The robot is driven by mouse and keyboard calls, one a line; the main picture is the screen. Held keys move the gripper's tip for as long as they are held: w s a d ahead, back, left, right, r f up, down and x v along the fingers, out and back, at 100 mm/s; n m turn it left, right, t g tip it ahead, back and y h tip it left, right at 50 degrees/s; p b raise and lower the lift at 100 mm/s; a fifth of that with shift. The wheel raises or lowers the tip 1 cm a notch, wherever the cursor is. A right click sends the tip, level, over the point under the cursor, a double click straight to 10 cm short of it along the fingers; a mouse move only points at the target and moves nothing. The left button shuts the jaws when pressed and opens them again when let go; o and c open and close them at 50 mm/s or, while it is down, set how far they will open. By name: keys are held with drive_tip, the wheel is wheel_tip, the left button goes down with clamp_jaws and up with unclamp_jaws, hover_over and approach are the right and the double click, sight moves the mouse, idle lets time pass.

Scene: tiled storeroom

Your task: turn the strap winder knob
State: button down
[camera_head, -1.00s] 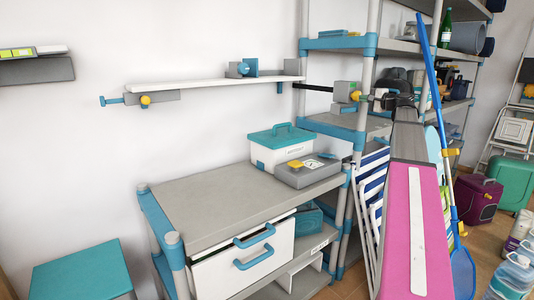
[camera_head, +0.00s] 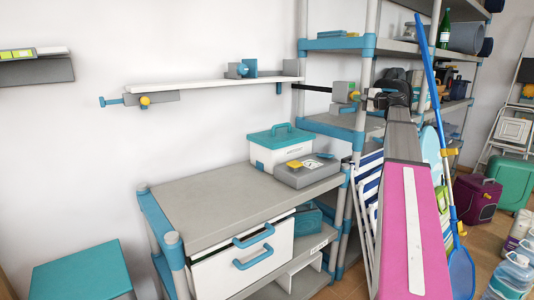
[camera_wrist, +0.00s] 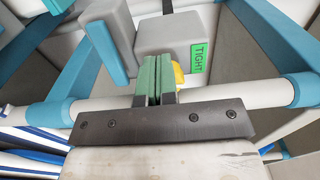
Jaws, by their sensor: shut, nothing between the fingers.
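The strap winder (camera_head: 343,91) is a grey block at the shelf rack's post, with a yellow knob (camera_head: 354,96) on its right side. In the wrist view the grey block (camera_wrist: 165,36) has a green label reading "TIGHT" (camera_wrist: 200,62). The yellow knob (camera_wrist: 179,76) is partly hidden behind my gripper (camera_wrist: 154,72). My gripper's green-padded fingers are shut together with nothing between them, just left of the knob in that view. I cannot tell whether they touch it. In the head view my gripper (camera_head: 370,97) is small, right of the knob.
Rack posts (camera_head: 368,60) and shelves stand close around my gripper. A grey workbench (camera_head: 215,200) with a teal-lidded box (camera_head: 280,145) is below left. A blue pole (camera_head: 432,90) stands right of my arm.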

drive_tip(key=shift+w+a+r, duration=0.1)
drive_tip(key=shift+w+a, duration=0.05)
drive_tip(key=shift+w, duration=0.65)
drive_tip(key=shift+s+a, duration=0.2)
drive_tip(key=shift+a, duration=0.1)
drive_tip(key=shift+s, duration=0.1)
drive_tip(key=v, duration=0.6)
drive_tip(key=shift+s+a+f, duration=0.2)
drive_tip(key=shift+s+f, duration=0.1)
drive_tip(key=shift+s+d+r, duration=0.15)
drive_tip(key=shift+s+d, duration=0.05)
drive_tip(key=shift+d, duration=0.4)
